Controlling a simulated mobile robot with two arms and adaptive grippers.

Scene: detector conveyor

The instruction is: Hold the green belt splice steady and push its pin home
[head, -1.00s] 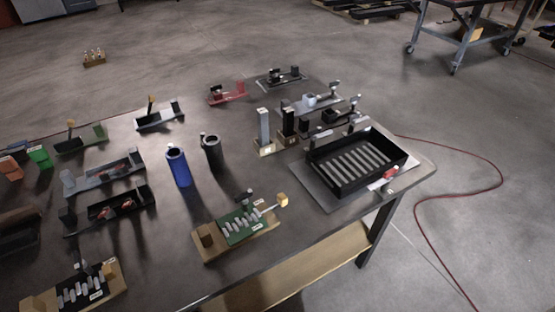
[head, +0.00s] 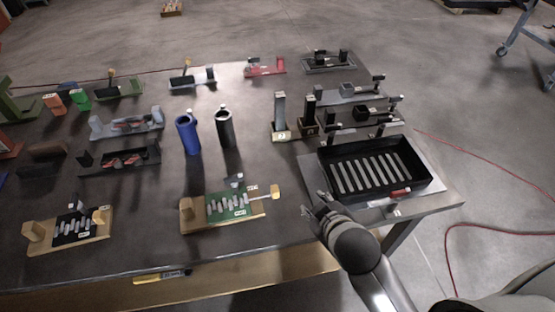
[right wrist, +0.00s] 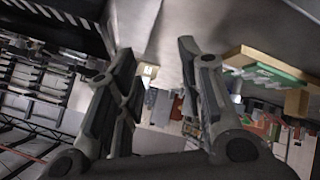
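The green belt splice (head: 227,206) lies on a wooden base near the table's front edge in the head view. A wooden block (head: 187,212) stands at its left end. Its pin (head: 262,194), a thin rod with a yellow-tan knob, sticks out to the right. My right gripper (head: 318,205) is right of the knob, apart from it. In the right wrist view my right gripper's fingers (right wrist: 160,85) are spread with nothing between them, and the green splice (right wrist: 275,75) shows at upper right. My left gripper is not in view.
A black tray (head: 322,170) with grey slats stands right of the splice, close to my right arm. A black splice (head: 75,228) on a similar base lies at left. Blue (head: 188,135) and black (head: 226,130) cylinders stand behind. The table between the two splices is clear.

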